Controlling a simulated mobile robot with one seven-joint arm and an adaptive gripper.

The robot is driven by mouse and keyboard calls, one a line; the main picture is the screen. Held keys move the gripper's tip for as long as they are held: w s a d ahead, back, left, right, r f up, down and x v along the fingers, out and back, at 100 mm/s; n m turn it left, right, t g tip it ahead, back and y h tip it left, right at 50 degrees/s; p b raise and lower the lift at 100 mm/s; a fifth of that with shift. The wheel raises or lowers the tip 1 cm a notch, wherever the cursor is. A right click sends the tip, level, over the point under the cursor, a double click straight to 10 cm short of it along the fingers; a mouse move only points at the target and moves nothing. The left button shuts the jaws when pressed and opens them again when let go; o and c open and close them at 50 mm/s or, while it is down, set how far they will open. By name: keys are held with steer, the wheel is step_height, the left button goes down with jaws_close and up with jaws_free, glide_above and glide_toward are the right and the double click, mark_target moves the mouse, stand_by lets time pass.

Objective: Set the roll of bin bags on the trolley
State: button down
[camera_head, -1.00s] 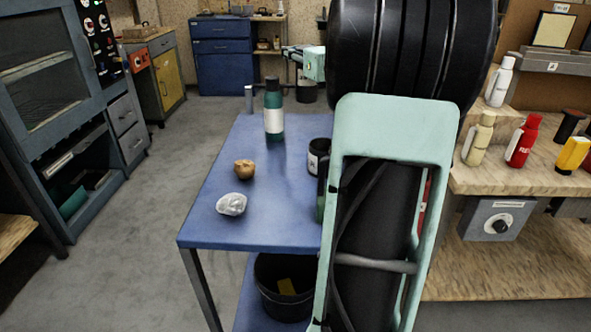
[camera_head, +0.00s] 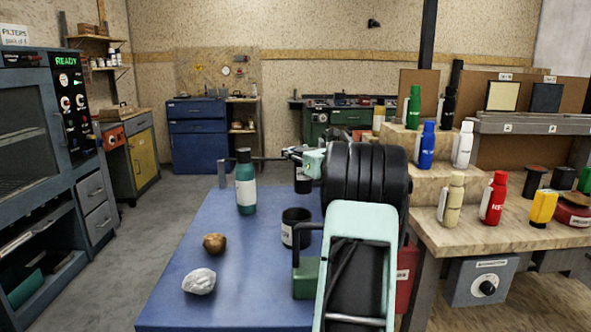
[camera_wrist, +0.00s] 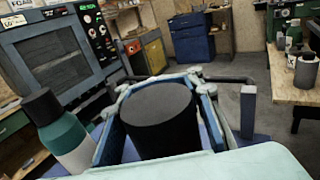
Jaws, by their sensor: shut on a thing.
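The roll of bin bags (camera_head: 302,184) is a dark cylinder, seen under my gripper (camera_head: 303,158) beyond the far part of the trolley in the head view. In the wrist view my gripper's light blue fingers are shut around the roll (camera_wrist: 158,104), which shows its flat dark end. The trolley (camera_head: 190,265) has a blue top and a raised grey handle at its far end. The roll appears upright above or near the far edge of the top; its lower end and any contact are hidden.
The trolley top carries a teal bottle (camera_head: 246,185), a brown lump (camera_head: 214,243), a pale crumpled lump (camera_head: 199,281), a black mug (camera_head: 294,226) and a green item (camera_head: 306,277). A workbench (camera_head: 470,238) with several bottles stands at right. Open floor lies left.

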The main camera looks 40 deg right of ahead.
steer(key=f, duration=0.2)
steer(key=d+f+b, duration=0.1)
steer(key=f, duration=0.1)
steer(key=shift+w+d+f, duration=0.2)
steer(key=shift+f, duration=0.05)
steer(key=c, duration=1.3)
jaws_free()
steer(key=shift+f, duration=0.1)
steer(key=shift+s, duration=0.1)
steer(key=s, duration=0.4)
steer(key=s+a, duration=0.1)
steer(key=s, duration=0.2)
steer(key=s+p, duration=0.1)
steer(key=s, duration=0.3)
steer(key=shift+s+a, duration=0.35)
steer(key=shift+a, duration=0.05)
